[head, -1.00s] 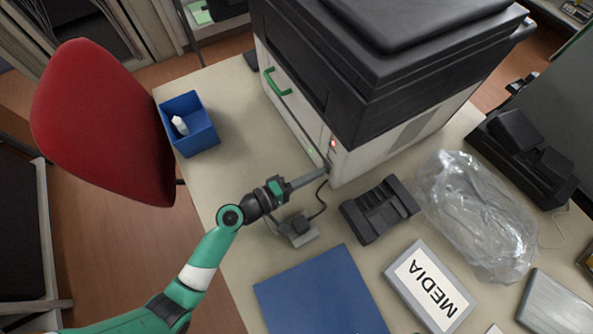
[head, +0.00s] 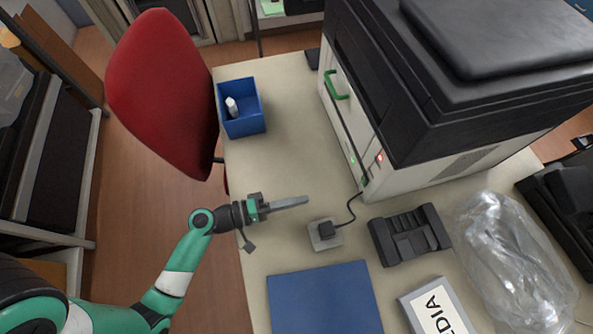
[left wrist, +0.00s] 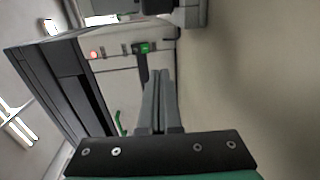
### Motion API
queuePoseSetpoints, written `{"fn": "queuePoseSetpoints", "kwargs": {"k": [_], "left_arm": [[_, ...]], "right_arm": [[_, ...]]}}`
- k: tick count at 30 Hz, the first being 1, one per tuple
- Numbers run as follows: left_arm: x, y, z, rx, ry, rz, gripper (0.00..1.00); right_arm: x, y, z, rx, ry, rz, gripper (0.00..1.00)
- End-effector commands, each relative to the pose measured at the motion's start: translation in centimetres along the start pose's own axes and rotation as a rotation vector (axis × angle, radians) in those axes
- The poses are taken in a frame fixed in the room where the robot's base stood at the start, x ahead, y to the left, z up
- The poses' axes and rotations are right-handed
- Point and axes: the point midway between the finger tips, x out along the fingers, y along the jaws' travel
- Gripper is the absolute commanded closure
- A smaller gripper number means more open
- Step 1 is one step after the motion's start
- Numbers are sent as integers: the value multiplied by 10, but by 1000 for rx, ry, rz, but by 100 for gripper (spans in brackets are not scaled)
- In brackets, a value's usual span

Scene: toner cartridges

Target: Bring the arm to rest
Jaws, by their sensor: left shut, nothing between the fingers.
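My left gripper (head: 290,202) is shut and empty. In the head view it is above the left edge of the table (head: 290,165), pointing right toward the printer (head: 378,150). It is apart from the printer and from the small plug block on the table. In the left wrist view its closed fingers (left wrist: 160,85) point at the printer's front (left wrist: 115,55), which has a red light and a green-marked black part. My right gripper is not in view.
A blue bin (head: 241,108) holding a white item stands at the table's back left. A plug block (head: 325,233), black cradle (head: 408,235), blue mat (head: 322,300), MEDIA box (head: 440,308) and clear plastic bag (head: 515,255) are also on the table. A red chair (head: 163,90) stands beside it.

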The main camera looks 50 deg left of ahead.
Motion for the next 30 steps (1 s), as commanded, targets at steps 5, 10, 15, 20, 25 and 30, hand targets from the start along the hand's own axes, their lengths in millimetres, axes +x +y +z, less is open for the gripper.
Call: {"fn": "queuePoseSetpoints", "kwargs": {"k": [5,10,15,20,25,30], "left_arm": [[-1,0,0,0,0,0,100],[0,0,0,0,0,0,100],[0,0,0,0,0,0,100],[8,16,-7,74,-6,0,100],[52,109,-37,478,9,16,100],[88,254,-59,959,147,86,100]], "right_arm": [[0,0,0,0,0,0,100],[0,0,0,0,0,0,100],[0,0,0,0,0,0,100],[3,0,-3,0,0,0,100],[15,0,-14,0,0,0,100],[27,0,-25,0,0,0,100]]}}
